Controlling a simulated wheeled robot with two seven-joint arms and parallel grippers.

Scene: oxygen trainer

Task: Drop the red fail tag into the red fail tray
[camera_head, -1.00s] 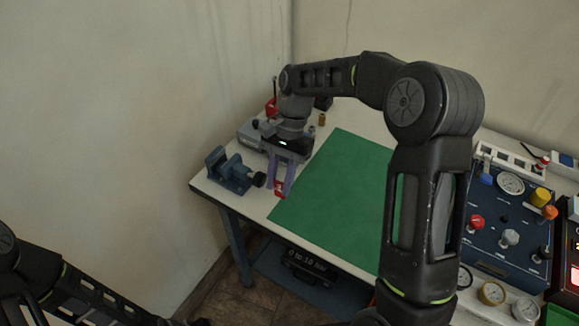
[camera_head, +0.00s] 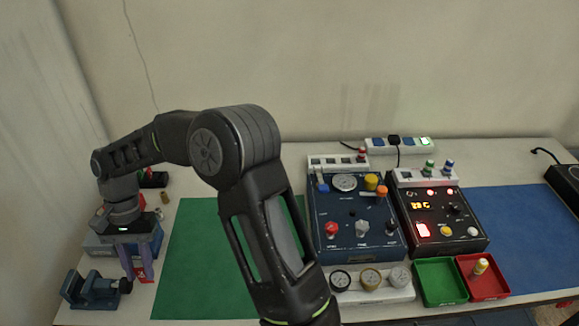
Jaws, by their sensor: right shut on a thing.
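The red fail tag (camera_head: 145,272) is between the fingers of my right gripper (camera_head: 140,262), which is shut on it at the left end of the table. The gripper and tag are beside the blue vise and left of the green mat. The red fail tray (camera_head: 489,294) stands at the front right of the table, far from the gripper. A small yellow-and-white piece (camera_head: 480,267) shows in the tray. My left gripper is out of view.
A green tray (camera_head: 440,283) stands directly left of the red one. Two instrument panels (camera_head: 357,249) (camera_head: 463,241) stand behind the trays. Several gauges sit on a white holder (camera_head: 345,297). A blue vise (camera_head: 92,290) stands at the left; the green mat (camera_head: 195,260) is largely bare.

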